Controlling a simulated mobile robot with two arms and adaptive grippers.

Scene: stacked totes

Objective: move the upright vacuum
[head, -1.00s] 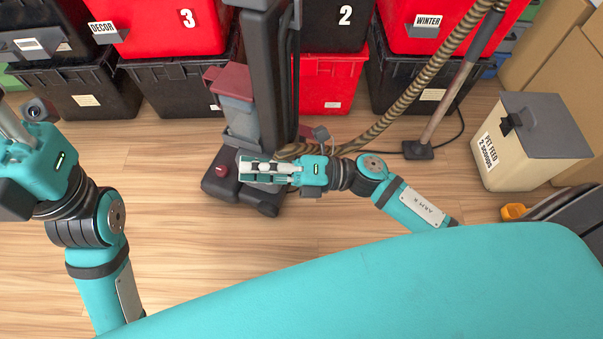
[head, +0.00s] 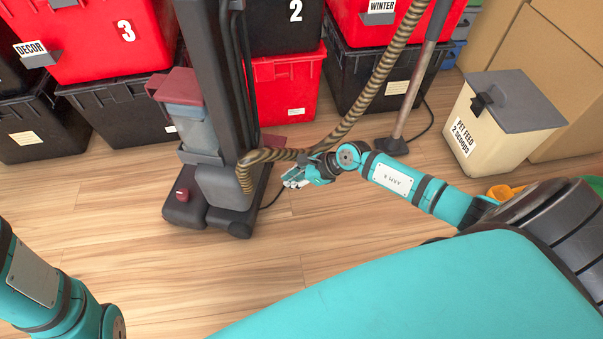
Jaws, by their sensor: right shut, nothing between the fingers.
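The upright vacuum (head: 222,188) stands on the wood floor left of centre, with a dark column, a clear bin under a red lid and a wide dark base. Its ribbed tan hose (head: 360,108) hangs from the top right and loops to the lower body. My right gripper (head: 290,181) is shut and empty, low at the right side of the vacuum, close to the hose's lower bend. I cannot tell whether it touches the hose. My left arm shows at the lower left, but its gripper is outside the picture.
Stacked red and black totes (head: 98,118) line the back. A floor tool (head: 390,146) with a pole stands right of the vacuum, its cord on the floor. A pet feed bin (head: 480,125) and cardboard boxes (head: 570,65) stand at the right. Floor in front of the vacuum is clear.

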